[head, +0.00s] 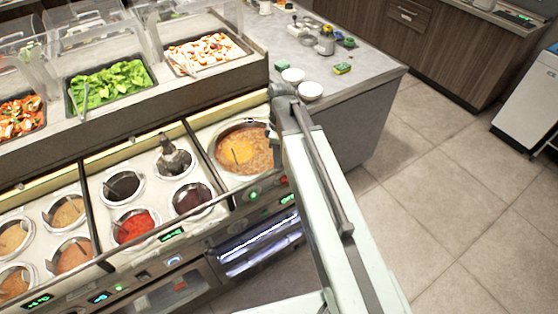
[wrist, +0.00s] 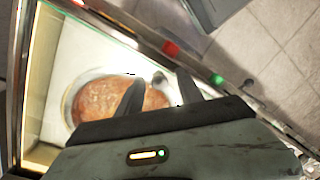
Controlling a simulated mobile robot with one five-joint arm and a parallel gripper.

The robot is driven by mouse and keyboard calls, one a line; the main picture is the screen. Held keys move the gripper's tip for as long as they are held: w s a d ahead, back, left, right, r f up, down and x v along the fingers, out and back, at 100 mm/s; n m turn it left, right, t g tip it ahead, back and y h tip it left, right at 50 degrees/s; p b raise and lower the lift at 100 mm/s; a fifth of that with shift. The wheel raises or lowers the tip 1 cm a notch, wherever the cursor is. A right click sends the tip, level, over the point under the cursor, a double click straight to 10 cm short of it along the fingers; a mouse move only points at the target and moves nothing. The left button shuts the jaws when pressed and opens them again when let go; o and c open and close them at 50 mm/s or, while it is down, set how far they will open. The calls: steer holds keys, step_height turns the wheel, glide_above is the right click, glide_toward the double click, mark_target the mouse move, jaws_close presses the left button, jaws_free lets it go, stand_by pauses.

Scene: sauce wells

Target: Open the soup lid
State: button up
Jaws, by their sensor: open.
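The soup well (head: 216,150) is a round metal-rimmed pot at the right end of the counter, with orange-brown soup (head: 262,160) showing in it. I cannot make out a separate lid; whether a clear one covers the soup I cannot tell. In the wrist view the soup (wrist: 95,98) shows behind my gripper (wrist: 160,88), whose two dark fingers are apart and empty. A small grey rounded piece (wrist: 158,78) shows between the fingers; I cannot tell what it is. In the head view my arm hides most of the gripper above the well's right side.
Several smaller sauce wells (head: 134,228) lie to the left, one with a dark bottle-like dispenser (head: 173,156). Food trays (head: 108,86) behind glass stand at the back. White bowls (head: 310,91) sit on the grey counter (head: 360,80). Tiled floor (head: 450,190) on the right is free.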

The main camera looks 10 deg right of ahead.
steer(key=shift+r, duration=0.1)
jaws_close()
stand_by(1.2)
